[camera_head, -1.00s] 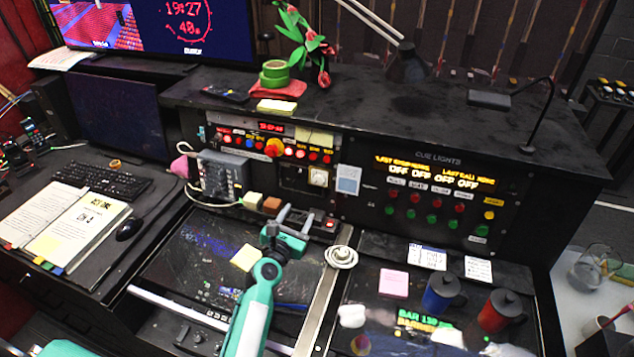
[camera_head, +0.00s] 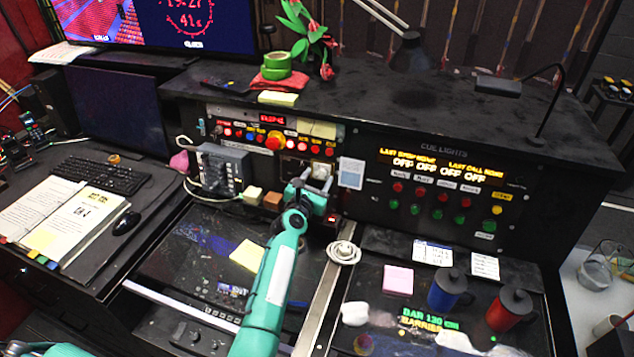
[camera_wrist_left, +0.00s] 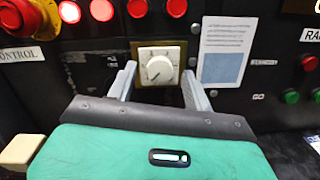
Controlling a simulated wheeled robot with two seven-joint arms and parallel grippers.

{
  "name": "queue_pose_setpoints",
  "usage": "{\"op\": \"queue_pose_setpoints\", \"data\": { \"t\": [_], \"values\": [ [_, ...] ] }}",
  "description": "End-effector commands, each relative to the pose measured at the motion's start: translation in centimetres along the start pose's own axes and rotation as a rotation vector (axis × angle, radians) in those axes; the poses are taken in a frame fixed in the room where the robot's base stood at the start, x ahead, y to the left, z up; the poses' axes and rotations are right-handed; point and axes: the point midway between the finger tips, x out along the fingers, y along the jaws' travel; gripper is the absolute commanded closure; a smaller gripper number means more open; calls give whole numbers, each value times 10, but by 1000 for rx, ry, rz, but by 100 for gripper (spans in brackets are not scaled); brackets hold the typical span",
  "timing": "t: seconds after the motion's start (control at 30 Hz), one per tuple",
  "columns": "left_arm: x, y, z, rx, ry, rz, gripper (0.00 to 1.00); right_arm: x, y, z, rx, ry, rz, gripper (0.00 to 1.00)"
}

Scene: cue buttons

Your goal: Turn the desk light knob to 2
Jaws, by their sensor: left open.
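The desk light knob (camera_wrist_left: 155,70) is a round white dial on a square white plate with a brass-coloured surround, set in the black upright panel. Its mark seems to point to the lower left; the numerals are too small to read. In the head view the knob (camera_head: 320,171) is partly hidden by my left gripper (camera_head: 311,183). In the wrist view my left gripper (camera_wrist_left: 158,80) is open, with one grey finger on each side of the knob. I cannot tell whether the fingers touch it. My right gripper is not in view.
A red emergency-style button (camera_wrist_left: 18,15) and lit red buttons (camera_wrist_left: 102,9) sit above the knob. A pale paper note (camera_wrist_left: 222,50) is close on its right. The cue lights panel (camera_head: 440,195) lies further right. A white coil (camera_head: 343,252) lies on the desk below.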

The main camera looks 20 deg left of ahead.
Motion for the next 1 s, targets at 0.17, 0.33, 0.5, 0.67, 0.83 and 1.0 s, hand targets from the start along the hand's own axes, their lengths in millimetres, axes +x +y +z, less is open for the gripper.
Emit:
{"op": "queue_pose_setpoints", "data": {
  "t": [0.17, 0.33, 0.5, 0.67, 0.83, 1.0],
  "values": [
    [2, 0, 1, 1, 0, 0, 49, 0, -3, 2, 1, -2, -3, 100],
    [2, 0, 1, 1, 0, 0, 55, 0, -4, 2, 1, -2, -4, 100],
    [2, 0, 0, 1, 0, 0, 88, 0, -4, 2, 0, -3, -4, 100],
    [2, 0, 0, 3, 0, 0, 93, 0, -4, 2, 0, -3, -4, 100],
    [2, 0, 0, 30, 0, -4, 93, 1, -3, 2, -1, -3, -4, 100],
    [2, 1, 0, 107, 0, -16, 93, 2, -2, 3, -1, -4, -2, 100]
  ]
}}
